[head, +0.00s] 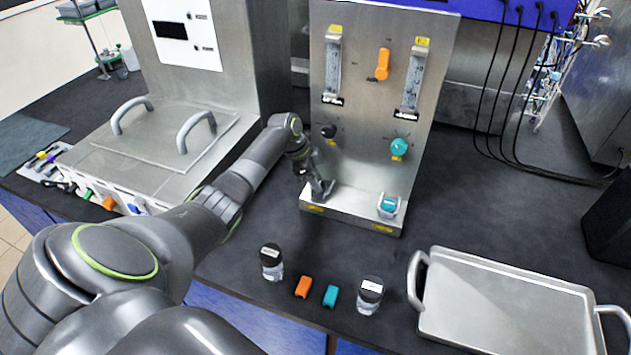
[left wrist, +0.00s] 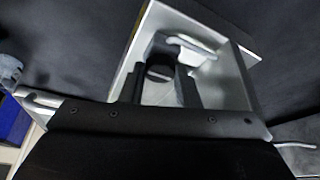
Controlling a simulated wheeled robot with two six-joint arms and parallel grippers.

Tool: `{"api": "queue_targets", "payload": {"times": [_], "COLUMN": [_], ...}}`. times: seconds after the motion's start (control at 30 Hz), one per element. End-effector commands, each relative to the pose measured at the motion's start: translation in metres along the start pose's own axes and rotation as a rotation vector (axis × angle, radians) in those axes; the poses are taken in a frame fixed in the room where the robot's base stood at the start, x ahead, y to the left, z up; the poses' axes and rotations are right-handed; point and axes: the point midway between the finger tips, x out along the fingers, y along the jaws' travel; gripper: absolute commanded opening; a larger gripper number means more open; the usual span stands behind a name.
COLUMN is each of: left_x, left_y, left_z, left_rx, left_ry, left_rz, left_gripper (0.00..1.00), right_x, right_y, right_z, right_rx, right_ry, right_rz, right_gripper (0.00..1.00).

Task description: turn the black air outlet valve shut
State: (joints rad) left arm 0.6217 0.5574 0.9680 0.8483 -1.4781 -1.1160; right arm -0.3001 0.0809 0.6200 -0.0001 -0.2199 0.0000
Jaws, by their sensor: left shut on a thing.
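A black valve (left wrist: 160,62) on the metal base ledge shows in the left wrist view, with a pale curved guard or handle (left wrist: 190,48) beside it. My left gripper (head: 319,189) is low at the left end of that ledge in the head view and hides most of the valve there. In the left wrist view its two fingers (left wrist: 160,88) are on either side of the black valve and shut on it. A black knob (head: 328,131) higher on the upright panel (head: 365,110) is clear of the gripper. My right gripper is not in view.
A teal valve (head: 389,204) in a bracket sits at the ledge's right end, a teal knob (head: 399,147) above it. Two jars (head: 271,262) (head: 370,295), an orange block (head: 303,287) and a teal block (head: 330,296) stand in front. A metal tray (head: 505,305) lies at right.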

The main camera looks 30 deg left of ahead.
Motion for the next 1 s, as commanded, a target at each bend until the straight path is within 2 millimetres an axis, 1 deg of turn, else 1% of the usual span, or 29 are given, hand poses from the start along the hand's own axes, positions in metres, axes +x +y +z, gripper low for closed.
{"api": "queue_targets", "payload": {"times": [0.3,0.33,0.47,0.8,0.87,0.97,1.0], "left_x": [-0.001,-0.001,-0.001,-0.002,-0.006,-0.017,-0.024], "left_y": [0.000,0.000,0.000,-0.001,-0.001,-0.001,-0.002], "left_z": [0.000,0.000,0.000,0.000,0.001,0.001,0.001], "left_rx": [0.003,0.003,0.002,0.001,0.001,0.001,0.003], "left_ry": [-0.001,-0.001,-0.001,0.000,0.000,0.000,0.000], "left_rz": [-0.001,-0.001,-0.001,-0.001,-0.003,-0.003,-0.005], "left_gripper": [0.06,0.32,0.49,0.50,0.50,0.50,0.50], "right_x": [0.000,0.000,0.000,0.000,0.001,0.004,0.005], "right_y": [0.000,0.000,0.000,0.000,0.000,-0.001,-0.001], "right_z": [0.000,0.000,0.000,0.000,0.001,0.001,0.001], "right_rx": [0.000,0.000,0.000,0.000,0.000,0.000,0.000], "right_ry": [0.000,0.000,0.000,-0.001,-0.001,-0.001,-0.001], "right_rz": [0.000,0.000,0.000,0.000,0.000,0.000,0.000], "right_gripper": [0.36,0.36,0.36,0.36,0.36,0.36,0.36]}}
